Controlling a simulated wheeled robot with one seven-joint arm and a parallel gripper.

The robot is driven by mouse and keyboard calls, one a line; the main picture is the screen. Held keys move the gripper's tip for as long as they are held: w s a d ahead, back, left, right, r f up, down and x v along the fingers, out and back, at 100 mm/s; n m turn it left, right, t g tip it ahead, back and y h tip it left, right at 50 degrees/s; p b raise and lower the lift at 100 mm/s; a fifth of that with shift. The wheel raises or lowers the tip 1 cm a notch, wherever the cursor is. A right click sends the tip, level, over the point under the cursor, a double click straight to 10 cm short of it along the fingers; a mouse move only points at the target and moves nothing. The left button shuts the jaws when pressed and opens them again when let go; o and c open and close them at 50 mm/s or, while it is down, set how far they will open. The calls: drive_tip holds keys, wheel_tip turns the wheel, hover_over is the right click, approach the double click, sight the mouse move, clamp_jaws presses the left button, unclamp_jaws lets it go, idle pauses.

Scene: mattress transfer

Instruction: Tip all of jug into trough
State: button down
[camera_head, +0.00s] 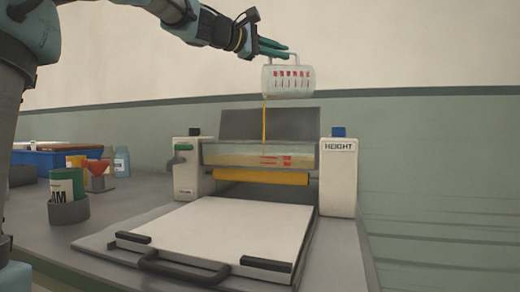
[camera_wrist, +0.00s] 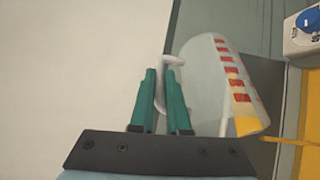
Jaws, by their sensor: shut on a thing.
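The jug (camera_head: 287,80) is clear with red markings and is tilted high above the machine. My gripper (camera_head: 274,50) is shut on its handle. The wrist view shows the green fingers of my gripper (camera_wrist: 163,98) around the white handle and the jug (camera_wrist: 222,80) to their right. A thin amber stream (camera_head: 264,125) falls from the jug's lower left side. It runs down into the clear trough (camera_head: 228,155) above the yellow roller. The trough has red markings on its front. How much liquid is left in the jug is hard to tell.
The machine's right post (camera_head: 338,177) reads HEIGHT and has a blue knob. A white board (camera_head: 215,232) with black handles lies in front. A green can (camera_head: 66,185) in a grey holder, a red funnel (camera_head: 97,177), a blue crate (camera_head: 45,162) and bottles stand at left.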

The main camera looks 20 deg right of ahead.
drive_tip(key=shift+w+a+f+h+b, duration=0.1)
drive_tip(key=shift+a+f+h+b, duration=0.25)
drive_tip(key=shift+b, duration=0.9)
